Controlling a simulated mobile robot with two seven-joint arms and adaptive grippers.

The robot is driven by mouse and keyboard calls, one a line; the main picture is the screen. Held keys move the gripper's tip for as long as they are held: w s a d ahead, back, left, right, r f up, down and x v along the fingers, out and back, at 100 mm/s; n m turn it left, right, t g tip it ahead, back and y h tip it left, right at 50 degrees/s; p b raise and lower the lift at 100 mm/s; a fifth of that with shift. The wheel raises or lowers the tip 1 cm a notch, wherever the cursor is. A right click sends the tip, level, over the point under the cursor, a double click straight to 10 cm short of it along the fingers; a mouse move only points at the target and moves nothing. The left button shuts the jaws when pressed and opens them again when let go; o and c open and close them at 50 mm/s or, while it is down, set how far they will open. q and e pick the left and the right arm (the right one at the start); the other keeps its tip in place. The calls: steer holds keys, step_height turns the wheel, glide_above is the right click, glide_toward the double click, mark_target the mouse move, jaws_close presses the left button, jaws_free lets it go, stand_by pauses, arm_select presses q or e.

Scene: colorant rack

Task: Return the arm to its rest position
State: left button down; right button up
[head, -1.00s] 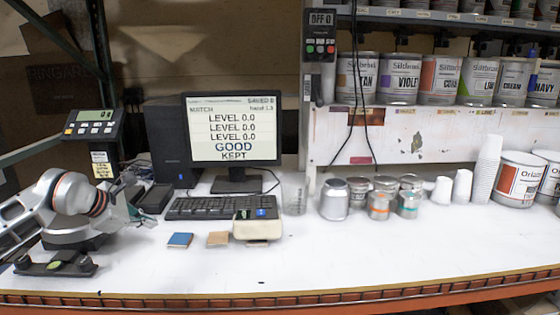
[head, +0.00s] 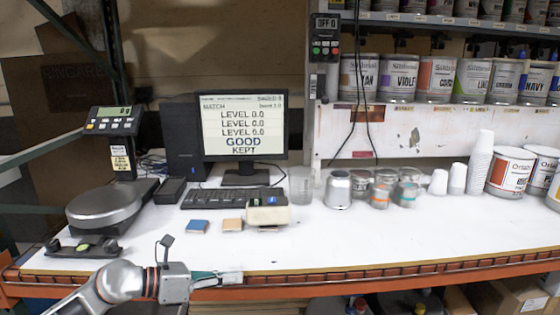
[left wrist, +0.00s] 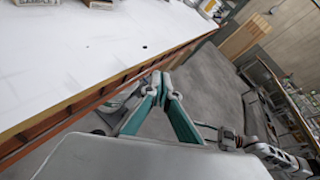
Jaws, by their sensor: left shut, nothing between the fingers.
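My left gripper (head: 228,278) is at the front edge of the white workbench (head: 330,245) in the head view, with its arm coming in from the lower left. In the left wrist view the teal fingers of my left gripper (left wrist: 162,88) meet at their tips, with nothing between them. They are beside the bench's orange front edge, over the grey floor (left wrist: 205,75). My right gripper is not seen in the head view.
A round scale (head: 103,205) stands at the left. A monitor (head: 243,127), a keyboard (head: 225,197), a blue block (head: 197,227), a tan block (head: 232,225) and a beige device (head: 268,212) stand mid-bench. Several small cans (head: 338,190) stand behind. The front right bench is clear.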

arm_select(q)
steer(key=s+d+n+t+h, duration=0.2)
steer(key=s+d+n+h, duration=0.15)
steer(key=n, duration=0.25)
steer(key=s+a+f+n+y, duration=0.4)
steer(key=s+f+n, duration=0.3)
steer(key=f+n, duration=0.3)
steer(key=s+a+f+n+t+y, duration=0.1)
steer(key=s+a+f+n+y, duration=0.3)
steer(key=s+f+n, duration=0.4)
steer(key=s+a+f+n+t+y, duration=0.1)
steer(key=s+a+f+n+y, duration=0.3)
steer(key=s+f+n, duration=0.3)
step_height(320, 180, down, 5)
steer(key=n+y, duration=0.1)
steer(key=n, duration=0.8)
steer(key=shift+s+r, duration=0.2)
steer(key=shift+s, duration=0.1)
